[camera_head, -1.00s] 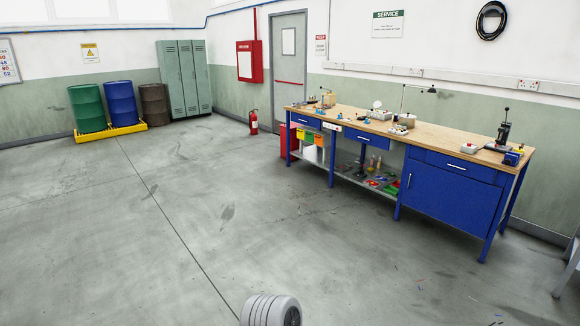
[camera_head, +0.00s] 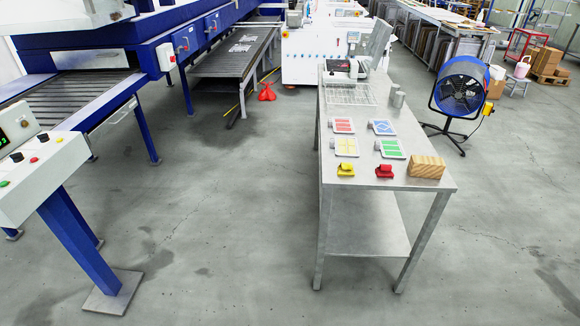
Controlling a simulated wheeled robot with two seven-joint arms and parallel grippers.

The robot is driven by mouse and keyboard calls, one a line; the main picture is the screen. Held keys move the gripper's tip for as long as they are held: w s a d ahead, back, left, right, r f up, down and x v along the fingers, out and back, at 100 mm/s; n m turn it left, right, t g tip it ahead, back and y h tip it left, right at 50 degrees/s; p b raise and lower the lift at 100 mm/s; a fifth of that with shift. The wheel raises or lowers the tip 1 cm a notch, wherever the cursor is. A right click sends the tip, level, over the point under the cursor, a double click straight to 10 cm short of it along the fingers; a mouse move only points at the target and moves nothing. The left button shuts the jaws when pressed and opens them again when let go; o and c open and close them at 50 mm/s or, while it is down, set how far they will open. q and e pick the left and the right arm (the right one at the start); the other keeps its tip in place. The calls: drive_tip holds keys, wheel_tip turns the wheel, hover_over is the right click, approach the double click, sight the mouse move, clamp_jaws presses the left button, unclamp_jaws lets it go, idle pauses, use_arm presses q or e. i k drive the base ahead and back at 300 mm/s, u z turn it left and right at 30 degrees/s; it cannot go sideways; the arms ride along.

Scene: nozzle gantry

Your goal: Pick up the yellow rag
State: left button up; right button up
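A small crumpled yellow rag (camera_head: 346,169) lies near the front left corner of a steel table (camera_head: 414,183). A similar red rag (camera_head: 384,171) lies just to its right, apart from it. Behind the yellow rag is a square tile with a yellow pattern (camera_head: 347,146). Neither of my grippers shows in the head view.
Tiles with red (camera_head: 342,125), blue (camera_head: 382,127) and green (camera_head: 391,149) patterns and a wooden block (camera_head: 426,167) share the tabletop. A blue fan (camera_head: 460,90) stands right of the table. A control panel post (camera_head: 70,228) stands at left. The floor before the table is clear.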

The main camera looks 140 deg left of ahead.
sight(346, 169)
drive_tip(key=u, duration=4.35)
drive_tip(key=i, duration=1.05)
